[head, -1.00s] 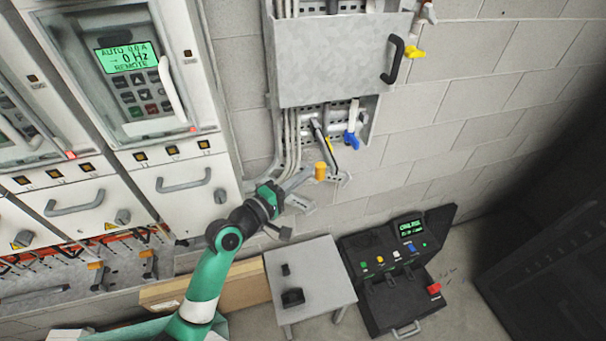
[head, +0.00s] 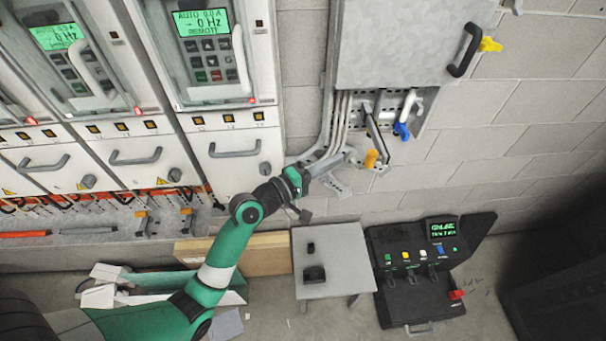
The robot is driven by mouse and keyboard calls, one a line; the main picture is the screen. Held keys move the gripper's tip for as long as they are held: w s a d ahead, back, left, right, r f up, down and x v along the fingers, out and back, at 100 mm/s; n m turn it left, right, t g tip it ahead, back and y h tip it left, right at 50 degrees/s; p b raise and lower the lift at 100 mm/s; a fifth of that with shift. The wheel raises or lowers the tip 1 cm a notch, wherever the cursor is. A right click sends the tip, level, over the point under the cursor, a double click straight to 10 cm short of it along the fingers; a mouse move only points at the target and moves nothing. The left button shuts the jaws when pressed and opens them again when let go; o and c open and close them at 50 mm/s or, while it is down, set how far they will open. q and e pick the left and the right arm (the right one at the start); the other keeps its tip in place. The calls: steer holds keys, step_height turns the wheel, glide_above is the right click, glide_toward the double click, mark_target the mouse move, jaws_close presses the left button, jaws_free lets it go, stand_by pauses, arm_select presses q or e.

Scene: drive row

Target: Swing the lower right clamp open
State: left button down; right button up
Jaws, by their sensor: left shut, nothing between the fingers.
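A grey panel cover (head: 415,50) with a black handle (head: 464,50) hangs on the block wall. A yellow-tipped clamp (head: 490,45) is at its right edge. Under the cover are a white lever with a blue end (head: 402,131) and a dark bar (head: 375,131) with an orange knob (head: 371,159) below it. I cannot tell for sure which of these is the lower right clamp. My left gripper (head: 338,161) is shut and empty, its fingers pointing right, just left of the orange knob. Whether they touch is unclear. My right gripper is not in view.
Drive cabinets (head: 222,120) with handles stand at the left. A small grey table (head: 340,245) and an open black case (head: 420,300) with coloured buttons are on the floor below. A cardboard box (head: 262,255) lies behind my left arm.

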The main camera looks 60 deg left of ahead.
arm_select(q)
steer(key=s+d, duration=0.1)
steer(key=s, duration=0.7)
steer(key=shift+s+b, duration=0.3)
steer(key=shift+b, duration=0.1)
